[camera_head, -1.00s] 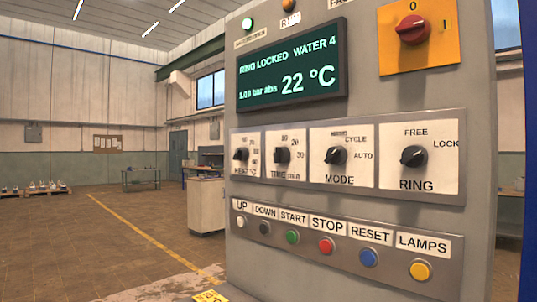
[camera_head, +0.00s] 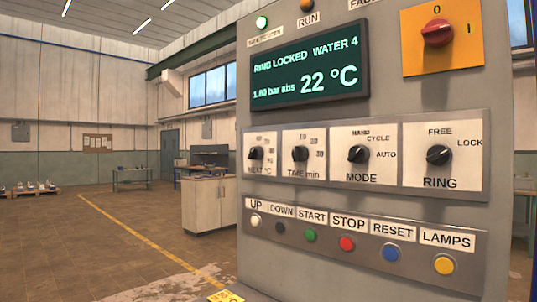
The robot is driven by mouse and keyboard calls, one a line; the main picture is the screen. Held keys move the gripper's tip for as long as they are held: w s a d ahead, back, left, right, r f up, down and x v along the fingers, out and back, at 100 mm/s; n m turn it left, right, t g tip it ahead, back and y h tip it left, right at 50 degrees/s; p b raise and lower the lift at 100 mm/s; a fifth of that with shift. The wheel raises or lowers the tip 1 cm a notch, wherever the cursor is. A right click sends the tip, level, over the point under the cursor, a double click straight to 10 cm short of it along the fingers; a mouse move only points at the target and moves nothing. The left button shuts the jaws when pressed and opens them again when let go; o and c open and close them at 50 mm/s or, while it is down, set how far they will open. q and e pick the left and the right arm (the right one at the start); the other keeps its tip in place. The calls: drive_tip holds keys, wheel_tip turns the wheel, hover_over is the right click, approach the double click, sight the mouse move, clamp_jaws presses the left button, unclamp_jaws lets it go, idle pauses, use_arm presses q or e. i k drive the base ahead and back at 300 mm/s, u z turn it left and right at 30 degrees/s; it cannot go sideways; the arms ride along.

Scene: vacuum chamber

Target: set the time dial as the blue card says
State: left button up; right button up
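The time dial (camera_head: 300,153) is a black knob on a white plate marked TIME min, second from the left in the row of dials on the grey control panel (camera_head: 395,212). Numbers stand above and to the right of it; 10 and 30 are the clearer ones. I cannot tell for sure which mark its pointer faces. No blue card shows in the view. Neither of my grippers is in view.
Beside it are the heat dial (camera_head: 256,153), mode dial (camera_head: 358,154) and ring dial (camera_head: 438,154). Below is a row of push buttons, such as the red stop button (camera_head: 346,243). The screen (camera_head: 310,75) reads RING LOCKED, WATER 4, 22 °C. Open floor lies left.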

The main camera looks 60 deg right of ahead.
sight(300, 153)
drive_tip(key=i, duration=2.45)
drive_tip(key=z, duration=3.1)
